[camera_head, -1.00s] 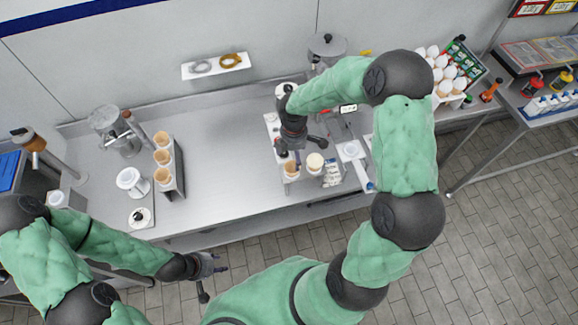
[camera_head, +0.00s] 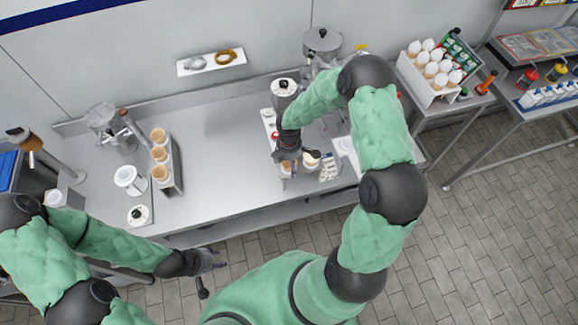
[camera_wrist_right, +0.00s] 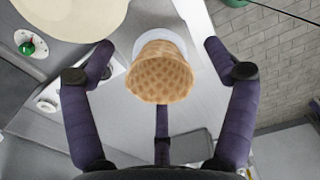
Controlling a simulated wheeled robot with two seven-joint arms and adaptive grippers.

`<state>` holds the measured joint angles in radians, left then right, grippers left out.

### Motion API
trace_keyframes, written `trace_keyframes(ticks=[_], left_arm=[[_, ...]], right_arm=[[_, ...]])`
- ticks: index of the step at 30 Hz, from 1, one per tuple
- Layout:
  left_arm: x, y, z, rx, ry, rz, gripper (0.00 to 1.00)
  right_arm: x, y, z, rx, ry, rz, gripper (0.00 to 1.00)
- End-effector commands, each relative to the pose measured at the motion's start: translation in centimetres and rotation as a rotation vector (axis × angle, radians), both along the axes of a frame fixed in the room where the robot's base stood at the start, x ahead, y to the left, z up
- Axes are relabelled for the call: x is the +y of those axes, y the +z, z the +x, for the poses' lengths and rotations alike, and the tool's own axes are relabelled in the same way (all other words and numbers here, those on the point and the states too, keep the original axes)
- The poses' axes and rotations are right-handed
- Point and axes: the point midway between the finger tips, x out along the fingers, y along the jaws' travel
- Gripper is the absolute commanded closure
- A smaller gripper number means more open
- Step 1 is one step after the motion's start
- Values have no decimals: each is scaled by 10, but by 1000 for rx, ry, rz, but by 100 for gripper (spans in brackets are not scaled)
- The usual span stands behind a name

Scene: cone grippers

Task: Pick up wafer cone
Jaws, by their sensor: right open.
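In the right wrist view a wafer cone (camera_wrist_right: 160,76), tan with a waffle pattern, stands in a white ring. My right gripper (camera_wrist_right: 160,64) is open, its three dark purple fingers spread around the cone with gaps on both sides. In the head view this gripper (camera_head: 290,157) is above the small holder near the counter's front edge and mostly hides the cone (camera_head: 287,169). My left gripper (camera_head: 208,276) hangs in front of the counter, its fingers apart and empty.
A white-topped item (camera_head: 312,158) stands just right of the cone. A rack with several wafer cones (camera_head: 159,154) stands on the left of the counter (camera_head: 222,150). The counter's middle is clear. A tray of white-topped cones (camera_head: 437,65) stands at the right.

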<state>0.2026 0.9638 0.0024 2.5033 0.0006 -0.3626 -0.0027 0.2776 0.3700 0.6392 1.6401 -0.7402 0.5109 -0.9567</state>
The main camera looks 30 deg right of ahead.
Motion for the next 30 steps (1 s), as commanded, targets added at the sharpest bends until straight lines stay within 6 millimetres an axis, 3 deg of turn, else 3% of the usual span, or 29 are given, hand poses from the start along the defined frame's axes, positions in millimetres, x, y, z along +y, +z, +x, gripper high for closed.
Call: trace_keyframes(ticks=[2, 8, 21, 25, 30], left_arm=[[0, 0, 0, 0, 0, 0, 60], [0, 0, 0, 0, 0, 0, 60], [0, 0, 0, 0, 0, 0, 60], [0, 0, 0, 0, 0, 0, 60], [0, -1, 0, 0, 0, 0, 60]], right_arm=[[0, 0, 0, 0, 0, 0, 14], [0, 0, 0, 0, 0, 0, 56], [0, 4, 0, -2, 0, 0, 57], [0, 19, 1, -4, 0, -1, 57], [0, 52, 1, -5, 0, -1, 57]])
